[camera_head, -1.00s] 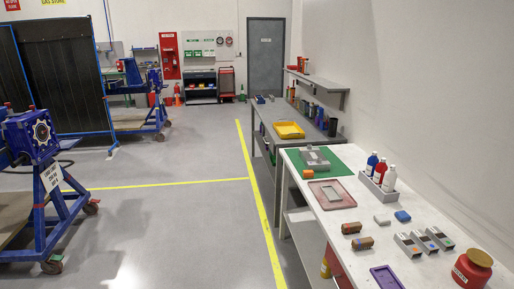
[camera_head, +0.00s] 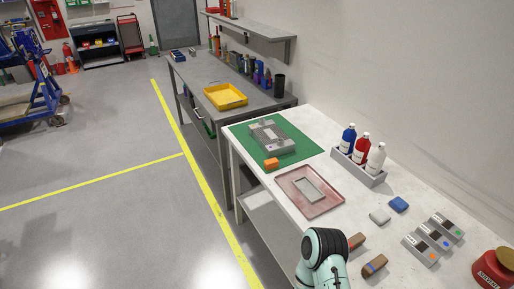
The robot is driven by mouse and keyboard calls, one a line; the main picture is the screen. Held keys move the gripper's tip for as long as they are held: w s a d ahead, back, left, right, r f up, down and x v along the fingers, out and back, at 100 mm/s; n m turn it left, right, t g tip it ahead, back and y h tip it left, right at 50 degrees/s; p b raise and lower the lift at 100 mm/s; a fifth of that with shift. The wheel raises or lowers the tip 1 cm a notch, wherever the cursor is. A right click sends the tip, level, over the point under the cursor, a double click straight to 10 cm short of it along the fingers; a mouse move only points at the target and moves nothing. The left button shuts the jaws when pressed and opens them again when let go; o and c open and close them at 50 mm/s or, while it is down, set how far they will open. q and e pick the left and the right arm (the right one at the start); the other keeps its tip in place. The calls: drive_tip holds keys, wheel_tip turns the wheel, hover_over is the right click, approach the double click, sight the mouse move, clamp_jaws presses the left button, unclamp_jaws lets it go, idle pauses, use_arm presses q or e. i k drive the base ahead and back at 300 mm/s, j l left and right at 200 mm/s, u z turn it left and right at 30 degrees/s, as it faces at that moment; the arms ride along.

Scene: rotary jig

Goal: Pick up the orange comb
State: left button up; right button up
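A small orange piece (camera_head: 271,163) is on the front edge of the green mat (camera_head: 300,136), near the left edge of the white table (camera_head: 245,165). It looks like a small block, and at this size I cannot tell whether it has comb teeth. No other thing in view is clearly an orange comb. One of my arm links, dark and pale teal, shows at the bottom middle in front of the table. Neither of my grippers is in view.
A grey fixture (camera_head: 272,134) sits on the mat. A pink tray (camera_head: 310,207) holds a grey plate. A bottle rack (camera_head: 359,172), brown rolls (camera_head: 374,265), grey boxes (camera_head: 425,251) and a red jar (camera_head: 494,270) stand rightward.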

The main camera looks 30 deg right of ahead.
sight(272, 163)
drive_tip(key=i, duration=1.65)
drive_tip(key=i+j+z, duration=0.1)
drive_tip(key=i+z, duration=0.3)
drive_tip(key=i+j+z, duration=0.25)
drive_tip(key=i+z, duration=0.3)
drive_tip(key=z, duration=1.65)
